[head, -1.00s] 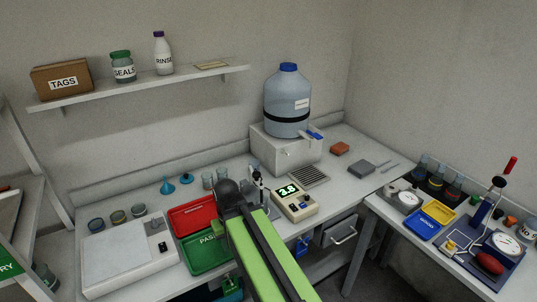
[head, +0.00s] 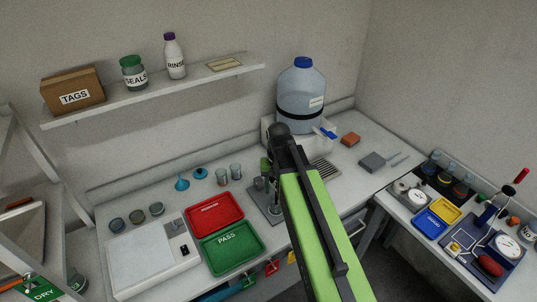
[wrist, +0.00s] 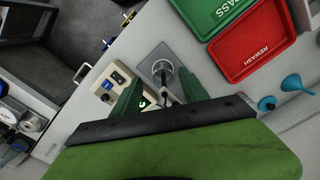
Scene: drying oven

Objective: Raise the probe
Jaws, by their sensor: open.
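The probe stand has a grey base plate (head: 262,207) on the bench, just left of my arm in the head view. Its upright and probe (head: 260,184) are small and partly covered by my arm there. In the wrist view the base plate (wrist: 152,62) lies beyond my fingers, with a round clear vessel (wrist: 162,68) on it. A dark stand part (wrist: 166,95) shows between the fingers. My gripper (wrist: 160,90) is open, its two dark green fingers apart with nothing visibly gripped. A beige meter (wrist: 113,83) lies beside the left finger; my arm hides it in the head view.
The red tray (head: 214,213) and green PASS tray (head: 233,247) lie left of the stand. A large blue-capped bottle (head: 301,95) stands behind. A balance-like white unit (head: 150,258) is further left.

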